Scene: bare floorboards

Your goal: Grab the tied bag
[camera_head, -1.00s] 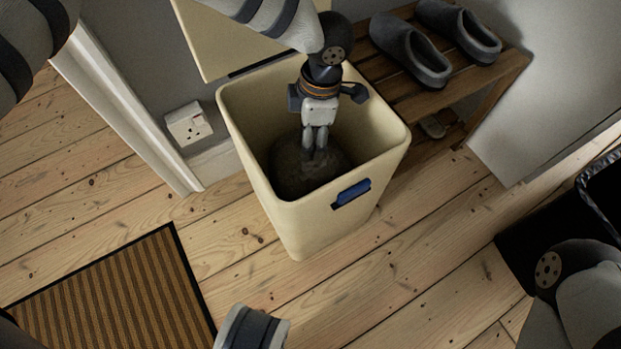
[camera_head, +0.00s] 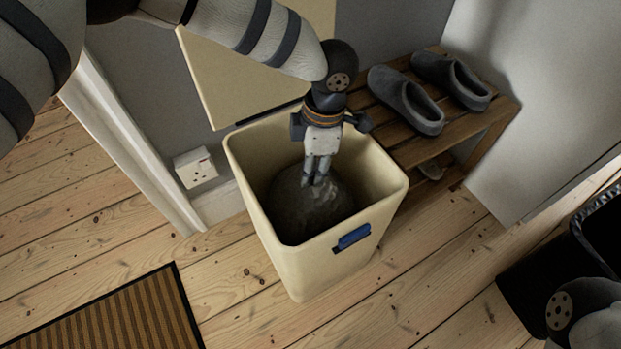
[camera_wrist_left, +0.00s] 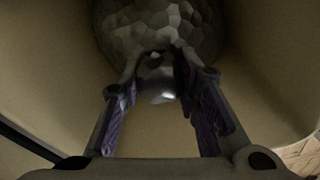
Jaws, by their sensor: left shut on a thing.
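The tied bag (camera_head: 309,207) is a dark grey, shiny, rounded bundle inside the cream bin (camera_head: 322,262). My left gripper (camera_head: 316,180) reaches down into the bin from above, with its fingertips at the top of the bag. In the left wrist view the two fingers (camera_wrist_left: 160,92) close on the bag's knot, and the faceted grey bag (camera_wrist_left: 155,28) lies beyond. The bag's underside is hidden by the bin's front wall. My right gripper does not show; only part of my right arm is at the lower right.
The bin's lid (camera_head: 255,55) stands raised behind it. A wooden rack (camera_head: 455,135) with grey shoes (camera_head: 405,98) is at the right. A wall socket (camera_head: 195,168) is to the left. A striped mat (camera_head: 120,318) lies front left. A black container (camera_head: 560,270) stands at the right edge.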

